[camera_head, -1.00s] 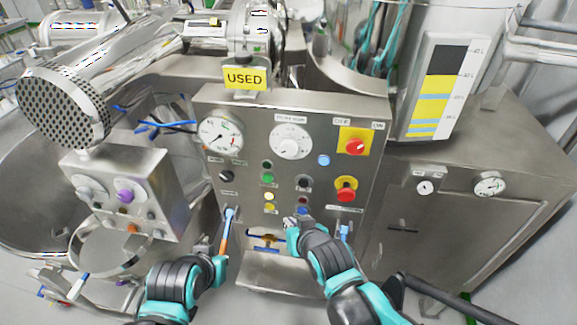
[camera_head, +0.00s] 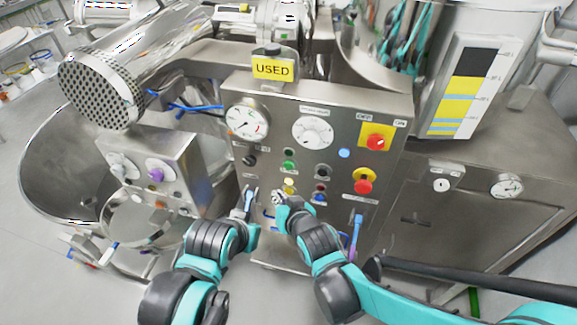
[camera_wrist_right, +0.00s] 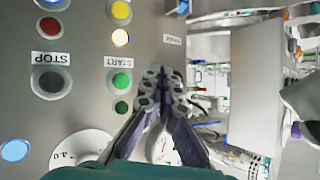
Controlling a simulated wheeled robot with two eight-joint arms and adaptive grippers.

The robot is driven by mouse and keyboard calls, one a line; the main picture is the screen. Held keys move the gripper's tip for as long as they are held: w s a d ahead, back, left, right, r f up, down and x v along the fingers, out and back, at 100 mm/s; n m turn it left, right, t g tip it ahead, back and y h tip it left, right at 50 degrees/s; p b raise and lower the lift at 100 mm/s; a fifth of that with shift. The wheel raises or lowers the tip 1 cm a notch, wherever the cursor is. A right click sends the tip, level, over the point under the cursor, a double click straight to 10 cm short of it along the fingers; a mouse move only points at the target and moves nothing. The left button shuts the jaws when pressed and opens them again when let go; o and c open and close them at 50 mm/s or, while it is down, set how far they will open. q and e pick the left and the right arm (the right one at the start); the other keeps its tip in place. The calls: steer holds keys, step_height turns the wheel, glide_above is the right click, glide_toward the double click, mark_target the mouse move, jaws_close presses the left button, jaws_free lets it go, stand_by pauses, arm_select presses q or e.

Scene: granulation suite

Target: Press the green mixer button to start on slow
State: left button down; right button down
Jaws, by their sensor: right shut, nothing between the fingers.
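The green button (camera_head: 288,165) sits on the upright steel control panel (camera_head: 275,108), with a smaller green lamp (camera_head: 289,153) above it. In the right wrist view the green button (camera_wrist_right: 122,83) stands beside a START label, and the picture is upside down to the panel. My right gripper (camera_head: 277,198) is shut and empty, low and left of the green button in the head view. In the right wrist view its fingertips (camera_wrist_right: 160,75) appear just right of the button; contact cannot be told. My left gripper (camera_head: 248,208) is near the panel's lower left, its fingers unclear.
A black STOP button (camera_wrist_right: 51,83) is beside the green one. Yellow lights (camera_head: 289,186), a red knob (camera_head: 376,142) and a red emergency button (camera_head: 363,186) share the panel. A perforated steel cylinder (camera_head: 101,88) stands left, a steel cabinet (camera_head: 460,215) right.

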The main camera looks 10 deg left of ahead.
glide_toward(282, 166)
step_height(282, 166, down, 2)
steer(key=a, duration=0.2)
steer(key=shift+w+a+f, duration=0.15)
steer(key=shift+w, duration=0.65)
steer(key=shift+b, duration=0.3)
stand_by(0.4)
steer(key=shift+w, duration=0.45)
steer(key=shift+w, duration=0.4)
stand_by(0.5)
steer(key=shift+s, duration=0.9)
steer(key=shift+s, duration=2.5)
